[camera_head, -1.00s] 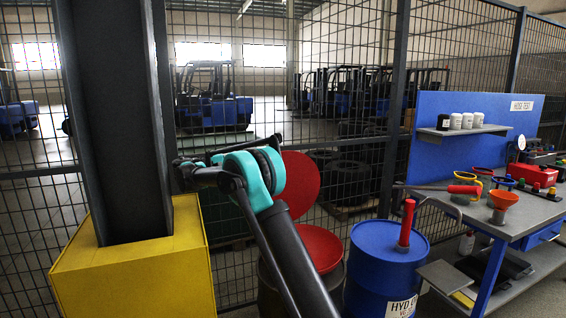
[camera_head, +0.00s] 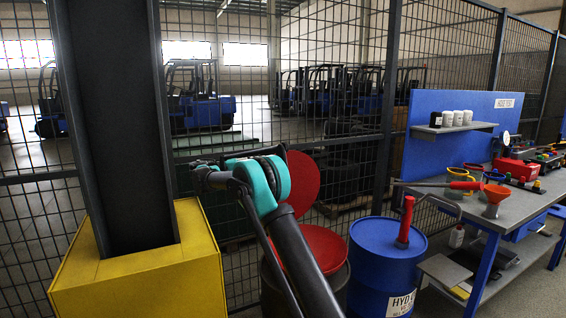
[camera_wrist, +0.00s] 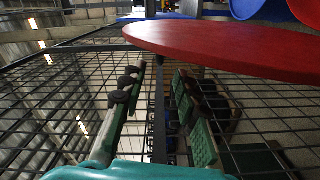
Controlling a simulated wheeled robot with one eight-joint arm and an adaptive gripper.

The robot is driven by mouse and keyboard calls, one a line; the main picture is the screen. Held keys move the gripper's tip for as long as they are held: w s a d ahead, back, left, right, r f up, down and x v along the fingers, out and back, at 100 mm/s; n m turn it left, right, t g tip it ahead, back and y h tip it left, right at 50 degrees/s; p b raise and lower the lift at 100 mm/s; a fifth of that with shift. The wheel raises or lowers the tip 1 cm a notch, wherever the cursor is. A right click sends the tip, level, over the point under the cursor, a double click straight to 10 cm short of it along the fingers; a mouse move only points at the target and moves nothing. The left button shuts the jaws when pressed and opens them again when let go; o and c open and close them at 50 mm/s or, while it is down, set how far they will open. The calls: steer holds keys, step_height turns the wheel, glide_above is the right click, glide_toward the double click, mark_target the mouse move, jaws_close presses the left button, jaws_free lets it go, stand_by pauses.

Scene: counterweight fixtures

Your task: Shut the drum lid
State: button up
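The drum lid (camera_head: 304,176), a round red disc, stands raised and tilted up behind the dark drum (camera_head: 338,284), whose top shows a red round surface (camera_head: 322,247). My arm with its teal joint crosses in front of the drum and hides part of it and of the lid's left side. In the wrist view the lid (camera_wrist: 232,46) reaches across the upper right as a wide red disc. My gripper (camera_wrist: 158,78) has its two fingers spread apart with nothing between them. The lid lies above and to the right of the fingertips there, and contact is not visible.
A blue drum (camera_head: 372,262) with a red-handled pump stands right of the dark drum. A grey workbench (camera_head: 455,207) with funnels is farther right. A wire fence (camera_head: 345,120) stands close behind. A yellow-based pillar (camera_head: 140,278) blocks the left.

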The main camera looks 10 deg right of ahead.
steer(key=x, duration=1.1)
jaws_close()
